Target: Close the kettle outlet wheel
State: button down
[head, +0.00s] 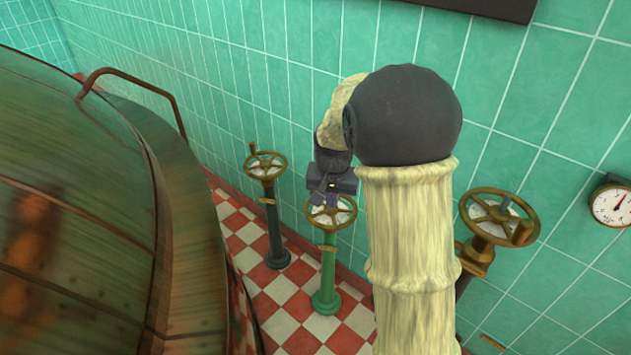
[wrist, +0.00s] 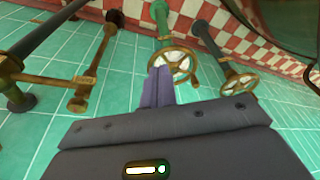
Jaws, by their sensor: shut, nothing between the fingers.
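Three handwheels stand in the head view, and I cannot tell by any label which is the kettle outlet wheel. A brass wheel on a green post (head: 328,268) is in the middle, with my gripper (head: 325,198) at its rim. In the wrist view, my shut, empty fingers (wrist: 159,74) overlap the left side of this brass wheel (wrist: 184,62); I cannot tell if they touch it. A second brass wheel on a dark post (head: 272,225) is to the left. A third, larger brass wheel (head: 487,231) is to the right, its post partly hidden by my arm.
A large copper kettle (head: 75,200) with a curved handle fills the left. A green tiled wall (head: 290,100) stands behind the wheels. A round gauge (head: 611,205) hangs on the wall at the right. Red and white checked floor (head: 285,291) shows between the posts.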

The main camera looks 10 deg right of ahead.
jog(key=s+a+f+n, duration=0.1)
jog(key=s+n, duration=0.3)
jog(key=s, duration=1.5)
jog(key=shift+s+a+f+y, duration=0.2)
jog(key=shift+s+f+y, duration=0.1)
jog(key=shift+f+y, duration=0.1)
